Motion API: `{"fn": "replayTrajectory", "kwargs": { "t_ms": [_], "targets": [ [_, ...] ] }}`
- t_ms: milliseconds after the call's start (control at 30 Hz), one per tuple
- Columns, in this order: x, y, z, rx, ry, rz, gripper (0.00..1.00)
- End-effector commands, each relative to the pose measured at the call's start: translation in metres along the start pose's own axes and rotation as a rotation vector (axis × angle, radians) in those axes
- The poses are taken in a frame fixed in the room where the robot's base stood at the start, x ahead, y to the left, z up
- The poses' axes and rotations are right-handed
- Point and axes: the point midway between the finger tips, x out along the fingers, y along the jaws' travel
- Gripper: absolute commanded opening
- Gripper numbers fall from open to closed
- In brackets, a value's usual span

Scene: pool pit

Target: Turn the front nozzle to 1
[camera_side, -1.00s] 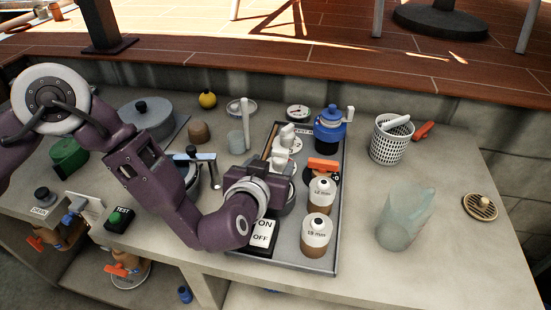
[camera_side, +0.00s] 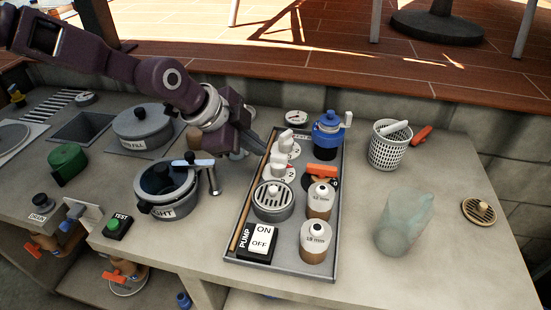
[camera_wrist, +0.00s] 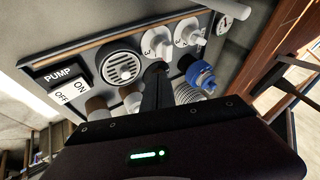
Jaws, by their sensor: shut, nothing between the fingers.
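The front nozzle (camera_side: 277,164) is a white knob on a round numbered dial in the grey tray, behind the round grille. A "2" shows on its dial; which number the knob points at is too small to tell. The matching back nozzle (camera_side: 286,138) stands just behind it. In the wrist view the front nozzle (camera_wrist: 157,42) and back nozzle (camera_wrist: 189,33) sit side by side, beyond my fingertips. My gripper (camera_side: 263,150) is shut and empty, its tips pointing at the nozzles from the left. In the wrist view my gripper (camera_wrist: 157,67) partly hides the tray.
The tray (camera_side: 285,266) also holds a grille (camera_side: 272,200), an ON/OFF pump switch (camera_side: 258,241), two bottles, an orange-handled valve (camera_side: 321,169) and a blue-topped device (camera_side: 328,124). A lidded pot (camera_side: 165,185) stands left. A white basket (camera_side: 388,150) stands right.

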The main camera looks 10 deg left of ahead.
Motion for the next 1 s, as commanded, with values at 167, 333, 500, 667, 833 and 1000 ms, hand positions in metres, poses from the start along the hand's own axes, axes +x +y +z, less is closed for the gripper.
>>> {"fn": "replayTrajectory", "kwargs": {
  "t_ms": [167,333,500,667,833,1000],
  "targets": [
    [0.030,0.002,0.000,-0.001,0.000,0.005,0.00],
    [0.066,0.003,-0.001,-0.002,0.001,0.004,0.00],
    [0.090,0.003,-0.001,-0.003,0.001,0.004,0.00],
    [0.098,0.002,-0.001,-0.005,0.001,0.003,0.00],
    [0.098,0.002,-0.001,-0.005,0.001,0.002,0.00],
    [0.098,0.002,-0.001,-0.006,0.000,0.002,0.00]
  ]
}}
